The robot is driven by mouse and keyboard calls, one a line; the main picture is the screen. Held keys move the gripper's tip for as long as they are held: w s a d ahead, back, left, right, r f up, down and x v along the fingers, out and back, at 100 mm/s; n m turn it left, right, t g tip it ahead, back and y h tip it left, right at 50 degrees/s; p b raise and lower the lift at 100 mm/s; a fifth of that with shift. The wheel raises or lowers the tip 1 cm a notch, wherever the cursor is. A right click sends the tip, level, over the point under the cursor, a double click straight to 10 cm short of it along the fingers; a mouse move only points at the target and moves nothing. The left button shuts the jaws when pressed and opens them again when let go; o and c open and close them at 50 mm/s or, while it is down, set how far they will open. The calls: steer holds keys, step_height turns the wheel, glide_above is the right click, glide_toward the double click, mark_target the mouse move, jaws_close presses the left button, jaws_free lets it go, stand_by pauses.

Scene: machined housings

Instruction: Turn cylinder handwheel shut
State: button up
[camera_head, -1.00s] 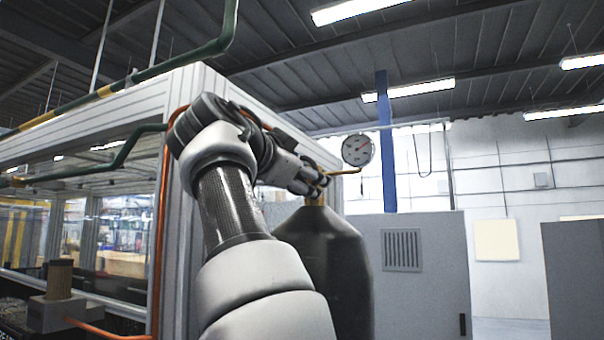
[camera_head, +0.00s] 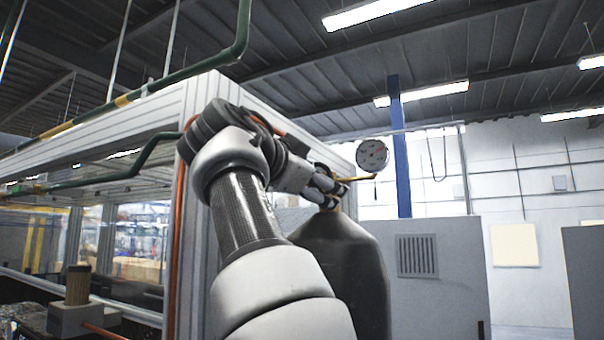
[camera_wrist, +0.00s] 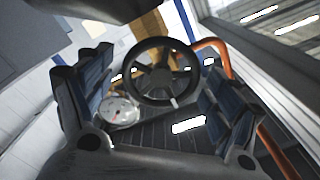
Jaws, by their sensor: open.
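The cylinder (camera_head: 345,262) is a dark grey gas bottle with a brass-coloured neck, standing upright beside the white-framed enclosure. Its black spoked handwheel (camera_wrist: 162,72) shows in the wrist view, between and beyond my two fingers. My gripper (camera_wrist: 160,100) is open, with one finger at the left and one at the right of the wheel, and holds nothing. I see clear space between the fingers and the rim. In the head view my gripper (camera_head: 330,188) is at the top of the cylinder and hides the handwheel there.
A round pressure gauge (camera_head: 373,154) on a yellow pipe is just right of the cylinder top; it also shows in the wrist view (camera_wrist: 118,112). An orange hose (camera_head: 177,235) runs down the enclosure's corner post (camera_head: 194,200). A grey cabinet (camera_head: 440,270) stands behind.

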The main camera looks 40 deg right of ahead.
steer(key=v, duration=1.1)
steer(key=shift+s+a, duration=0.15)
